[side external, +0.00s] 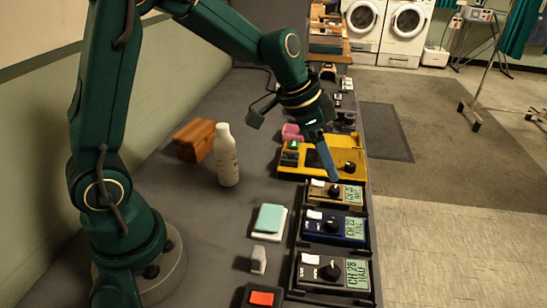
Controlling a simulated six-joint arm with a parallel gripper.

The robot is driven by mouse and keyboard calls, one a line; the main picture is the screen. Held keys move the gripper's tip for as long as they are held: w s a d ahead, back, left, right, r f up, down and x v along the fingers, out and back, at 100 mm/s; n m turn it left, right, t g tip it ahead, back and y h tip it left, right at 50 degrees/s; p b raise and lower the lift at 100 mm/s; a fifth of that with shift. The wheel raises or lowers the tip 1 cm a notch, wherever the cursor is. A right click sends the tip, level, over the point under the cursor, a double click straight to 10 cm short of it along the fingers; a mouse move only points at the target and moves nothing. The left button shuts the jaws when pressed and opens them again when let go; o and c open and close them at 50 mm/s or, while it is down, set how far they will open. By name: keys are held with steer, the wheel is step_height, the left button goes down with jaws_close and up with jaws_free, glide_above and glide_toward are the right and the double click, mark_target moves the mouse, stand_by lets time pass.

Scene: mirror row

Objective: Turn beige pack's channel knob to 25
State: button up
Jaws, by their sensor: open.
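The beige pack (318,192) sits in a dark tray at the far end of a row of three packs. Its dark channel knob (333,190) is beside its small green display (352,194), which seems to read CH 22, though the text is small. My gripper (332,175) points down with its fingertips just above and behind that knob. The jaws are open, but the gap between them is hard to see from here. I cannot tell whether the fingers touch the knob.
A blue pack (321,235) and a dark pack (313,280) with similar knobs stand nearer the camera. A yellow case (293,172) lies just beyond the beige pack. A white bottle (226,158), a wooden box (194,139) and a teal pad (269,217) stand left of the row.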

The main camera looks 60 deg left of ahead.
steer(key=s+r+t, duration=0.2)
steer(key=s+r, duration=0.6)
steer(key=r, duration=0.1)
steer(key=s+a+f+n+y, duration=0.1)
steer(key=s+n, duration=0.4)
steer(key=s, duration=0.5)
steer(key=shift+a+f+n+y, duration=0.3)
steer(key=shift+f+y, duration=0.1)
steer(key=shift+y, duration=0.2)
